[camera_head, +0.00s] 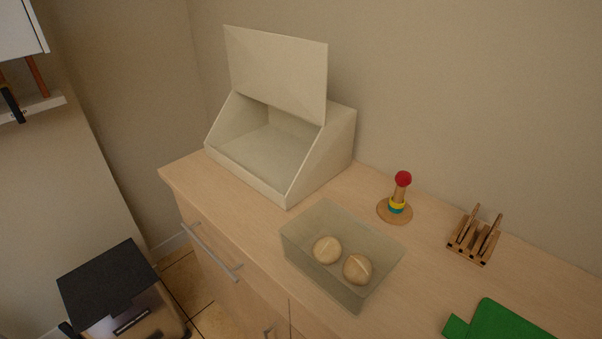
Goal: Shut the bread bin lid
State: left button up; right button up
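The pale cream bread bin (238,178) stands at the far left part of the wooden counter, against the wall. Its lid (278,75) is raised and stands nearly upright above the sloped front opening. The inside of the bin shows and looks empty. Neither of my grippers is in the head view.
On the counter (230,207) are a translucent box (308,274) with two bread rolls (327,250), a ring stacker (402,195), a wooden rack (474,238) and a green object (500,322). Bare counter lies between bin and box. A dark-topped thing (105,279) stands low at left.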

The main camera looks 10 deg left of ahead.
aim_at(288, 73)
jog(key=i+j+z, duration=0.1)
jog(key=j+z, duration=0.75)
jog(key=j, duration=0.2)
jog(key=k+j+z, duration=0.1)
jog(key=j+z, duration=0.35)
jog(key=k+j+z, duration=0.15)
jog(key=j+z, duration=0.25)
jog(key=j, duration=0.15)
